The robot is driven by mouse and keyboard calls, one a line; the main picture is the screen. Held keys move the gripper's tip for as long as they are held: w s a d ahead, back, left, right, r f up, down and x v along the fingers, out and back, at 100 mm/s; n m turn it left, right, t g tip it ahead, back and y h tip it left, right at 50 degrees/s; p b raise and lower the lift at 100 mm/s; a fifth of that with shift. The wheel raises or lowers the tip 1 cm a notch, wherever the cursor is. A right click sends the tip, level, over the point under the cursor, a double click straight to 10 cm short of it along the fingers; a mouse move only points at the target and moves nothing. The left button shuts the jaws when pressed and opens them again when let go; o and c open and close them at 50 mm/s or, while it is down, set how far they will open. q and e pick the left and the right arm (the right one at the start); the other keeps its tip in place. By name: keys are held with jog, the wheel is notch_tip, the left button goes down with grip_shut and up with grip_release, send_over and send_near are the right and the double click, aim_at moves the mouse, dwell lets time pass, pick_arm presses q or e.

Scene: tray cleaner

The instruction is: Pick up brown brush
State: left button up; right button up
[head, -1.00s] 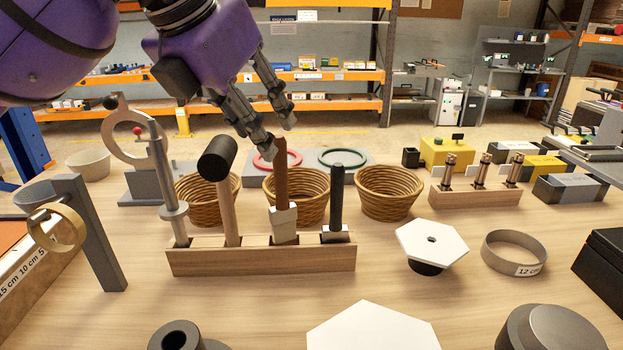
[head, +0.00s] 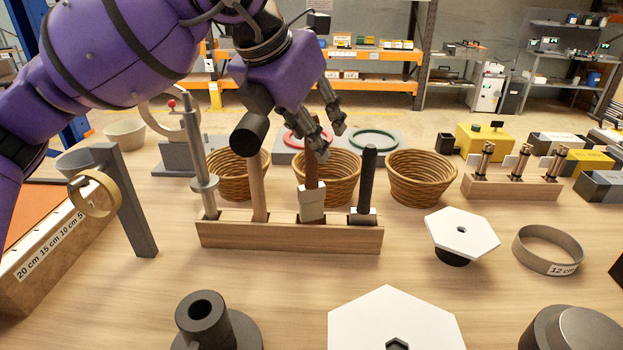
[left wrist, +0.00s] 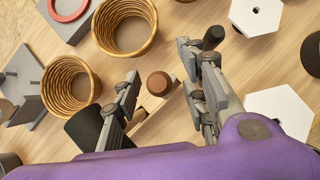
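The brown brush (head: 312,176) stands upright in the wooden rack (head: 290,236), its brown handle up and its pale grey head down in a slot. My left gripper (head: 328,138) is at the top of the handle, pointing down. In the left wrist view the round end of the brown brush (left wrist: 159,83) shows between the two fingers of my left gripper (left wrist: 158,78). They are apart, with a gap on each side of the handle. My right gripper is not in view.
A black-headed mallet (head: 252,150) stands left of the brush, and a black-handled tool (head: 367,180) stands right of it in the rack. A grey rod tool (head: 198,160) is at the rack's left end. Wicker baskets (head: 421,178) stand behind.

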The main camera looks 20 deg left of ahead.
pick_arm(q)
grip_shut()
jog(key=shift+r, duration=0.1)
